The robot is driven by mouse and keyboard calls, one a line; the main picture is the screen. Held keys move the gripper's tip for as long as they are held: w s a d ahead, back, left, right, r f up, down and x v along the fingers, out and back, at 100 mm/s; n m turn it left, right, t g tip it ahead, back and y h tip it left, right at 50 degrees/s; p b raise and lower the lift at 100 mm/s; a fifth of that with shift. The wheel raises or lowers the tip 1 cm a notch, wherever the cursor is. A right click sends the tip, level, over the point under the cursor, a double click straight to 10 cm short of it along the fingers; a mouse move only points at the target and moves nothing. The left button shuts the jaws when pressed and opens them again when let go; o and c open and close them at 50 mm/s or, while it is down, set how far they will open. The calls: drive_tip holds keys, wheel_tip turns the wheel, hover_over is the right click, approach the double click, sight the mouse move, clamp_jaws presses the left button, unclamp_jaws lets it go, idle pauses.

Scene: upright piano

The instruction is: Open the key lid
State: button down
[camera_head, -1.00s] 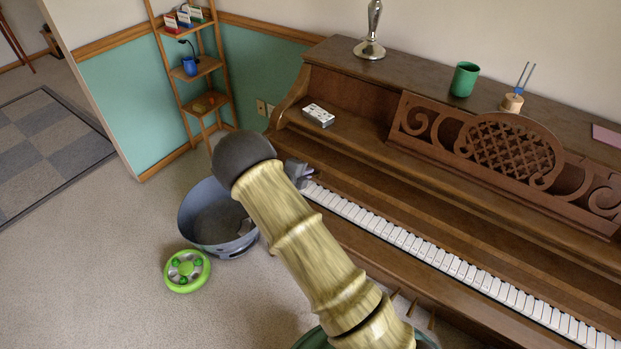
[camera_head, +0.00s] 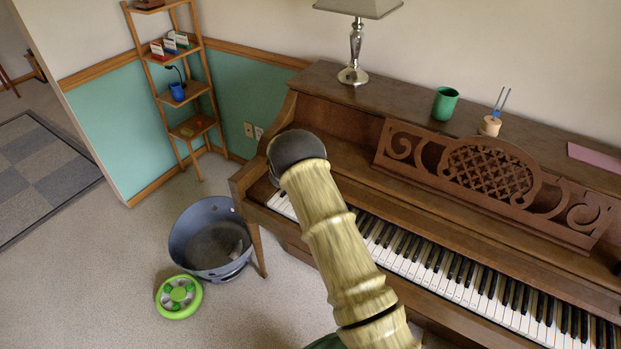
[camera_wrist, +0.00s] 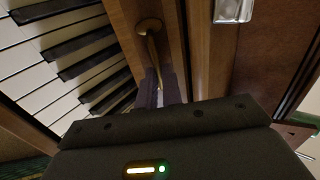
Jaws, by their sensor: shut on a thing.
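The piano's wooden key lid (camera_head: 470,242) lies behind the row of keys (camera_head: 500,300) in the head view. White and black keys are both exposed along the keyboard. In the wrist view a brass knob (camera_wrist: 149,27) with a round base sits on the lid's wooden front strip (camera_wrist: 120,22), beside the keys (camera_wrist: 62,58). My gripper (camera_wrist: 159,93) is shut on the knob's stem, at the far end from its base. In the head view my arm hides the gripper and knob.
The carved music stand (camera_head: 490,170) rises behind the lid. A grey tub (camera_head: 195,225) and green toy (camera_head: 179,297) lie on the floor to the left.

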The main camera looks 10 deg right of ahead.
drive_tip(key=shift+w+a+r, duration=0.1)
drive_tip(key=shift+a+r, duration=0.05)
drive_tip(key=shift+r, duration=0.1)
drive_tip(key=c, duration=1.6)
unclamp_jaws()
drive_tip(key=shift+f, duration=0.1)
drive_tip(key=b+v, duration=0.1)
drive_tip(key=v, duration=1.6)
drive_tip(key=shift+s+a, duration=0.15)
drive_tip(key=shift+s, duration=0.2)
